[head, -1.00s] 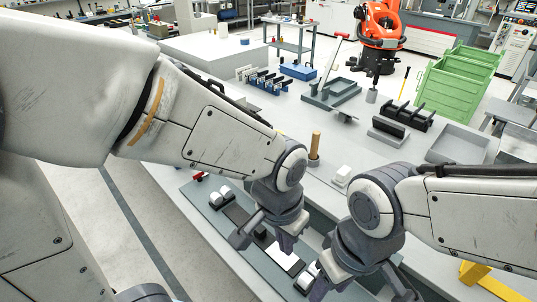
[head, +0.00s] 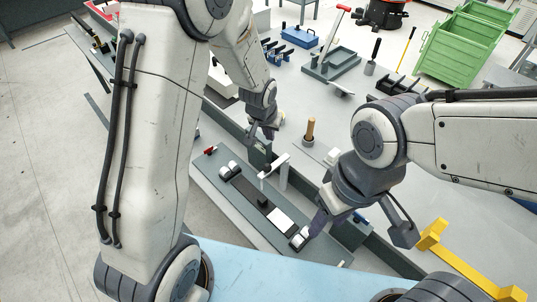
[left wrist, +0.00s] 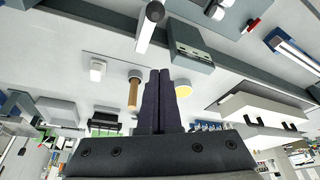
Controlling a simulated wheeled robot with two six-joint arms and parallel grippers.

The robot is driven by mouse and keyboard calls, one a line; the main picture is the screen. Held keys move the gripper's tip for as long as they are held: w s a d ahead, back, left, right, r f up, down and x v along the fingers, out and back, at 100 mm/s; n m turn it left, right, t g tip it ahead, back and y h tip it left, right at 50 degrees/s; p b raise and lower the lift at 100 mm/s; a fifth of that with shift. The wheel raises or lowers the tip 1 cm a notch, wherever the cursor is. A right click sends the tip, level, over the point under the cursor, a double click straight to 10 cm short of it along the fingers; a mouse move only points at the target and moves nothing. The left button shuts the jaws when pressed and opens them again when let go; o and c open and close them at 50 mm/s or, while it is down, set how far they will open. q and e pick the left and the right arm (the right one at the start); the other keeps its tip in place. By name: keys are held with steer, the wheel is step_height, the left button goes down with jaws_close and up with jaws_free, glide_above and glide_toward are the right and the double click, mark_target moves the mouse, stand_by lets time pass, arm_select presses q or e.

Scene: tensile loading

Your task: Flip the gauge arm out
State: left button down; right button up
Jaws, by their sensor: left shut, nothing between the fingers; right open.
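The gauge arm looks to be the white bar (head: 273,166) that stands up at the back edge of the long grey machine bed (head: 212,185); its exact pose is hard to tell. A white rod with a round end (left wrist: 150,22) in the left wrist view may be the same part. My left gripper (head: 268,138) is shut and empty, just behind and above the white bar, apart from it; its fingers (left wrist: 160,75) are together in the left wrist view. My right gripper (head: 360,235) is open and empty over the right end of the bed.
A wooden-handled tool (head: 310,130) stands on the table behind. A yellow bracket (head: 433,236) is at right. A blue tray (head: 301,38) and grey fixtures stand farther back.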

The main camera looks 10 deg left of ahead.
mark_target(274, 170)
arm_select(q)
steer(key=b+x, duration=0.3)
steer(key=x, duration=0.8)
steer(key=s+b, duration=0.3)
steer(key=s, duration=0.1)
steer(key=shift+s+a+r+b, duration=0.1)
steer(key=shift+s+a+b, duration=0.1)
steer(key=shift+b, duration=0.2)
